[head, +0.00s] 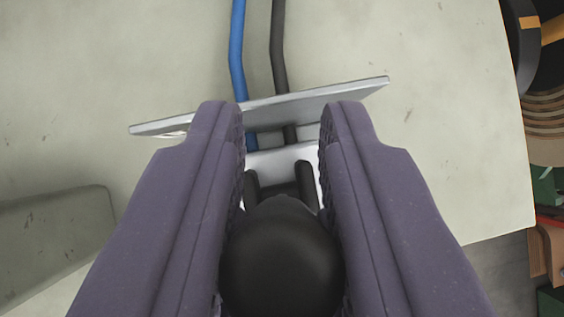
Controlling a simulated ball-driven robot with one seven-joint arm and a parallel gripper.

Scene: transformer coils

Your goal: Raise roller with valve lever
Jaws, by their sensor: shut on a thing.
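My gripper (283,112) fills the lower middle of the head view, its two purple-grey fingers on either side of a black ball knob. The knob (280,262) is the round end of the valve lever and sits between the fingers, which are shut on it. Below and beyond the knob, dark parts of the valve (307,180) show in the gap between the fingers. A flat metal plate (340,97) runs at a slant across the view just past the fingertips. No roller can be made out in this view.
A blue hose (237,50) and a black hose (278,50) run up from the plate over a pale, worn surface (420,120). A grey-green raised block (55,240) is at the left. Round dark and coppery coil parts (545,110) stand beyond the surface's right edge.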

